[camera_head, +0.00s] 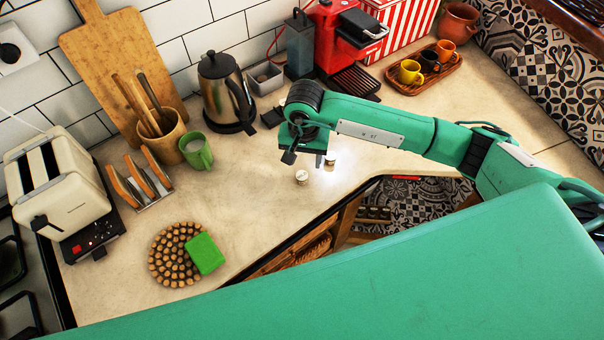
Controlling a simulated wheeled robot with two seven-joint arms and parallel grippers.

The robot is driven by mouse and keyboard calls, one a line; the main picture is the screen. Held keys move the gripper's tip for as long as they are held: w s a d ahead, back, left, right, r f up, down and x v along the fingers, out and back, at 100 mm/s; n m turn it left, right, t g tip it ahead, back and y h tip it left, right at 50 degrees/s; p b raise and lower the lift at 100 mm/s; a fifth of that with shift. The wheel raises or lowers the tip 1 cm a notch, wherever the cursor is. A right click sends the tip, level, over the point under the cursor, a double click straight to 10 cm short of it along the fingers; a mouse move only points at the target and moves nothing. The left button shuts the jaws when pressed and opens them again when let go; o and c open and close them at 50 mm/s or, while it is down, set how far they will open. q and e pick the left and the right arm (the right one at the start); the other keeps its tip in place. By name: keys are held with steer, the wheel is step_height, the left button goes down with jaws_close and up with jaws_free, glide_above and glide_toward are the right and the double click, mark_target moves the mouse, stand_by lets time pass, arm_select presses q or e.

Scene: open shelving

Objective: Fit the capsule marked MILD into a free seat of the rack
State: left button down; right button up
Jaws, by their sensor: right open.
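Two small pale capsules stand on the counter near its front edge: a left capsule (302,177) and a right capsule (330,164), the latter partly under my gripper. Their lettering is too small to read, so I cannot tell which one is marked MILD. My right gripper (308,155) is open, just behind and above the capsules. I cannot tell whether it touches the right capsule. A row of small dark items (374,213) on the shelving below the counter may be the rack; its seats are not clear. My left gripper is not in view.
A toaster (61,181), a toast rack (138,183), a green mug (196,151) and a round trivet (165,272) with a green block (205,253) stand left. A kettle (225,90) and red coffee machine (340,42) stand behind. The counter left of the capsules is clear.

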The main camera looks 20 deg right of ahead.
mark_target(302, 175)
steer(key=shift+f, duration=0.35)
steer(key=shift+s+a+f+p, duration=0.1)
steer(key=shift+a+f+p, duration=0.05)
steer(key=shift+f+p, duration=0.35)
step_height(302, 175, down, 4)
steer(key=shift+s+a+r+p, duration=0.1)
steer(key=shift+a+p, duration=0.05)
steer(key=shift+p, duration=1)
steer(key=shift+f, duration=0.3)
steer(key=c, duration=1)
steer(key=shift+r, duration=0.1)
